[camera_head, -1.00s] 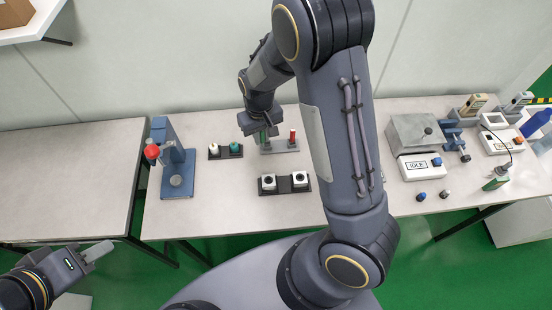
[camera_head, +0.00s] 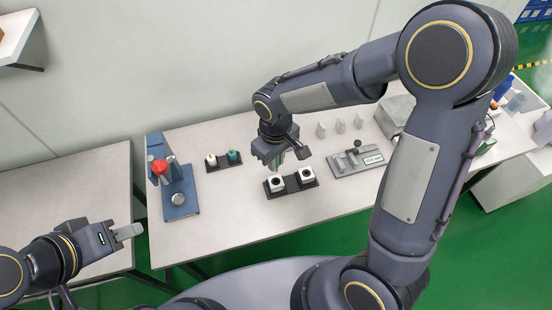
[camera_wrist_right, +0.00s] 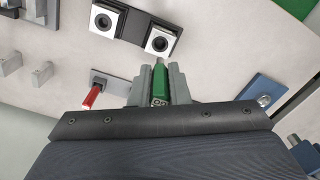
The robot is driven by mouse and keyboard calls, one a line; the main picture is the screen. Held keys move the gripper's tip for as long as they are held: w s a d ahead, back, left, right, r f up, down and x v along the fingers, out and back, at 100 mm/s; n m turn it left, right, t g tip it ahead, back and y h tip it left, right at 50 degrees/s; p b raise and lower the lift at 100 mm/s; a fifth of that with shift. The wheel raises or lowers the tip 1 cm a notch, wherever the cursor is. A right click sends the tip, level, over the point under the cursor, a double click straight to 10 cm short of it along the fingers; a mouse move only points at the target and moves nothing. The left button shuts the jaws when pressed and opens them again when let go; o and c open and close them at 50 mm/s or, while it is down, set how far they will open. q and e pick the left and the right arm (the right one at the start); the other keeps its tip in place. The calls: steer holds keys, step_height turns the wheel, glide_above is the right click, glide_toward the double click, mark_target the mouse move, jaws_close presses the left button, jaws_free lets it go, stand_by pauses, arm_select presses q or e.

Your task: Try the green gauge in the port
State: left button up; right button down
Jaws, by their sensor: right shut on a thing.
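My right gripper (camera_head: 276,163) is shut on the green gauge (camera_wrist_right: 160,80), which sticks out past the fingertips. In the head view only a little green shows between the fingers. Two white port blocks with dark round holes stand on a black base: the left port (camera_head: 276,184) and the right port (camera_head: 306,175). The gripper is just above and behind the left port in the head view. In the wrist view the gauge tip is apart from the ports (camera_wrist_right: 162,40). A red gauge (camera_wrist_right: 92,97) stands in a grey holder (camera_wrist_right: 108,84). My left gripper (camera_head: 128,232) is off the table; its jaw opening is unclear.
A blue stand with a red knob (camera_head: 160,167) is at the left. A black tray (camera_head: 224,163) holds a white and a teal piece. A grey lever fixture (camera_head: 355,162) and several pale pieces (camera_head: 340,127) are right of the ports. The table front is clear.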

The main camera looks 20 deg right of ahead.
steer(key=shift+f+b, duration=2.1)
steer(key=shift+f, duration=0.35)
steer(key=shift+f+b, duration=1.15)
steer(key=shift+f, duration=0.15)
stand_by(0.3)
steer(key=shift+r, duration=0.15)
stand_by(0.6)
steer(key=shift+r+p, duration=2.55)
steer(key=shift+r, duration=0.55)
